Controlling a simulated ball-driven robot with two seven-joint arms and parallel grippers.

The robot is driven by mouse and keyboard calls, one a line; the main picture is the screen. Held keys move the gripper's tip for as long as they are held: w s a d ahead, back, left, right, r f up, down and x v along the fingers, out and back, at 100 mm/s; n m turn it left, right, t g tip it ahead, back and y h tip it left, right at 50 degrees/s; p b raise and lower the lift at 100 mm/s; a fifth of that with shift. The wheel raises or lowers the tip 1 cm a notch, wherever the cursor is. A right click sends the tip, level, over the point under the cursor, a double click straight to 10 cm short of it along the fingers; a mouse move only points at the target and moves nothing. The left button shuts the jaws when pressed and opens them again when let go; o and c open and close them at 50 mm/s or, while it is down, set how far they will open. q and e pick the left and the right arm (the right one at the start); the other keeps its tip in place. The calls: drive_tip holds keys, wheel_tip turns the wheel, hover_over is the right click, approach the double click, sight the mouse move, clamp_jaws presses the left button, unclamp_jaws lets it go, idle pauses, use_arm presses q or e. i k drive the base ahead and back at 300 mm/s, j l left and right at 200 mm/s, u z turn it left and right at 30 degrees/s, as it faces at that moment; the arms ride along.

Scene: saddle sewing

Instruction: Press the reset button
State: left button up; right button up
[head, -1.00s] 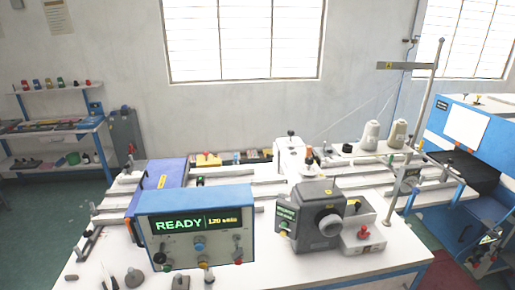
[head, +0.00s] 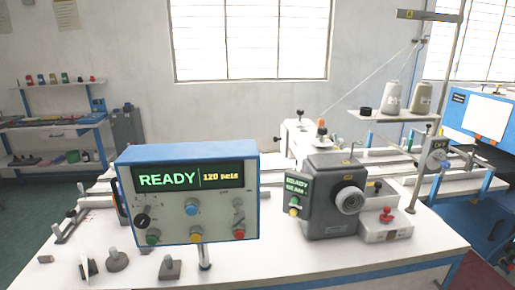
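A blue and grey control box (head: 188,197) stands on a post at the front left of the table. Its screen (head: 195,177) reads READY and 120 with small text after it. Its face carries a black knob (head: 143,219), a blue button (head: 192,207), a green button (head: 153,237), a yellow button (head: 196,235) and a red button (head: 239,232). The labels are too small to read, so I cannot tell which button is reset. Neither of my grippers is in view.
A grey sewing machine (head: 330,212) with a small screen stands right of the box. A red knob (head: 386,215) sits on a block beside it. Small metal parts (head: 118,260) lie at the table's front left. Thread cones (head: 392,97) stand behind. The white table's (head: 290,265) front middle is clear.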

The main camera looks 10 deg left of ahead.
sight(191, 210)
drive_tip(key=j, duration=2.15)
